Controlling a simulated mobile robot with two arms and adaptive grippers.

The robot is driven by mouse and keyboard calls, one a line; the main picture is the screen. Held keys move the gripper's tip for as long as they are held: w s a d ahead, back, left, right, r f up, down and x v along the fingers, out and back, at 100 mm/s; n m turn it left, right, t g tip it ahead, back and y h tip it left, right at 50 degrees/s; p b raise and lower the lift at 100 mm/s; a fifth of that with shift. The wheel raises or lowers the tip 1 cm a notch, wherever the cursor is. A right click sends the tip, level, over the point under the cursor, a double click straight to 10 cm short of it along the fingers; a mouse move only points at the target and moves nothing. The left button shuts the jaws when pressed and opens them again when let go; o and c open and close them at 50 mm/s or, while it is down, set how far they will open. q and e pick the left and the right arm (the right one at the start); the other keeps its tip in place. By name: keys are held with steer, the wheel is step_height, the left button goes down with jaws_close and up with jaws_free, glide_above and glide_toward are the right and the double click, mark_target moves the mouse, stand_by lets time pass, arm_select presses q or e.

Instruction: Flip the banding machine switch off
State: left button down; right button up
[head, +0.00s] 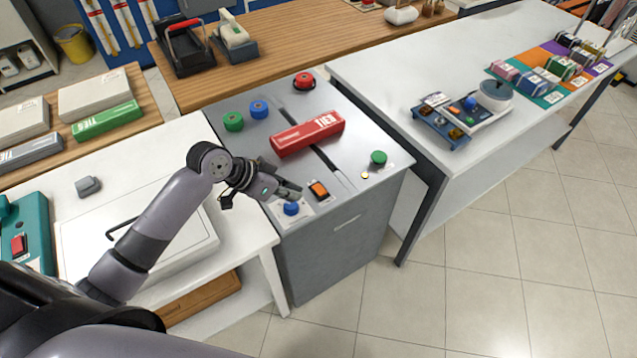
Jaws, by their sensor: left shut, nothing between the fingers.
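The banding machine (345,205) is a grey cabinet with a flat top and a dark slot across it. Its orange rocker switch (319,189) sits in a dark frame near the front edge. I cannot tell which side of the rocker is pressed. A blue knob (291,208) is just left of the switch. My left gripper (296,192) is shut and empty, reaching over the machine's front left corner. Its fingertips are just left of the switch and above the blue knob; whether they touch anything is unclear. My right gripper is not in view.
A red box marked "TIED" (307,134) lies across the slot. White tables flank the machine; the right one (390,75) has clear space nearby.

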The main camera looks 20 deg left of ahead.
arm_select(q)
steer(key=w+a+r+h, duration=0.1)
steer(key=w+a+r, duration=0.1)
steer(key=w+r, duration=0.2)
steer(key=shift+a+t, duration=0.25)
steer(key=shift+t, duration=0.15)
steer(key=shift+w, duration=0.1)
steer(key=p, duration=0.2)
glide_above(319, 190)
steer(key=s, duration=0.2)
step_height(319, 190, down, 6)
steer(key=shift+w+f, duration=0.15)
steer(key=shift+f, duration=0.1)
steer(key=f, duration=0.1)
steer(key=f+p, duration=0.1)
steer(key=shift+d+f, duration=0.2)
steer(key=shift+f, duration=0.1)
steer(key=shift+d+f, duration=0.1)
steer(key=shift+f, duration=0.8)
